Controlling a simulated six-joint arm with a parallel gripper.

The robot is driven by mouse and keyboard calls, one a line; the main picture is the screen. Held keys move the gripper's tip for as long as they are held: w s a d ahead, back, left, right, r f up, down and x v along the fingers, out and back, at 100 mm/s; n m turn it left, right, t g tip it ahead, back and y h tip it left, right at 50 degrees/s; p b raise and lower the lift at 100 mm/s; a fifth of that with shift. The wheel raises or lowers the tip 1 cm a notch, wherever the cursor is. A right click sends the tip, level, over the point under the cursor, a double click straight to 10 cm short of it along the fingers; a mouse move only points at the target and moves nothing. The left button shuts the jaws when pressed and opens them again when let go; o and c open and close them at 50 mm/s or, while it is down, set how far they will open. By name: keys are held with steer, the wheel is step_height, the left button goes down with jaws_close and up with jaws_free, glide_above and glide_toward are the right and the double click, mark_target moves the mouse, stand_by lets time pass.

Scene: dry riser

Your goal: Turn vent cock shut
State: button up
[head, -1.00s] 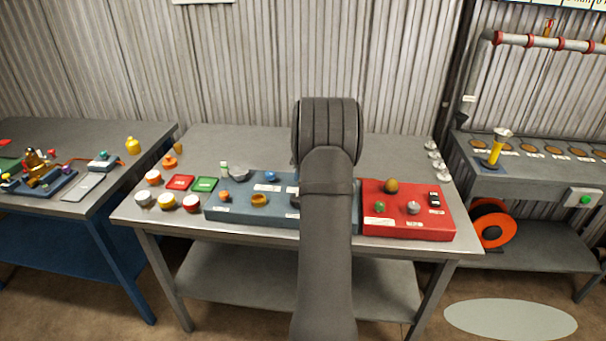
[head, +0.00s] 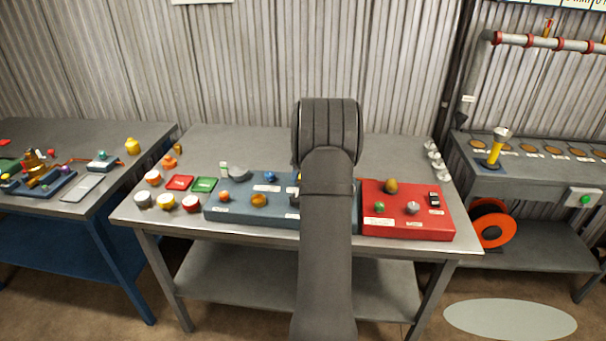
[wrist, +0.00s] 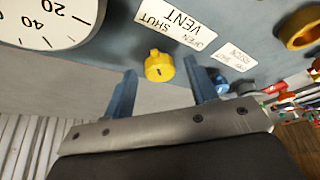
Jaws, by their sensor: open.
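The vent cock (wrist: 159,67) is a small yellow knob on the blue panel (head: 232,213). In the wrist view its narrow tab points up and a little left, toward the white label (wrist: 176,22), which reads VENT, SHUT and OPEN upside down. SHUT is at the label's left end and OPEN at its right. My gripper (wrist: 161,66) is open, with one blue finger on each side of the knob and a gap on both sides. In the head view my arm hides the gripper and most of the panel around it.
A white dial gauge (wrist: 45,18) is left of the knob in the wrist view; an ochre ring (wrist: 302,30) is at the right. A red panel (head: 405,225) with several knobs stands beside the blue one. Several coloured caps lie at the bench's left.

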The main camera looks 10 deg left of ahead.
steer(key=v, duration=1.7)
steer(key=shift+r, duration=0.15)
steer(key=shift+s, duration=0.15)
steer(key=x, duration=1.7)
steer(key=shift+w+f, duration=0.2)
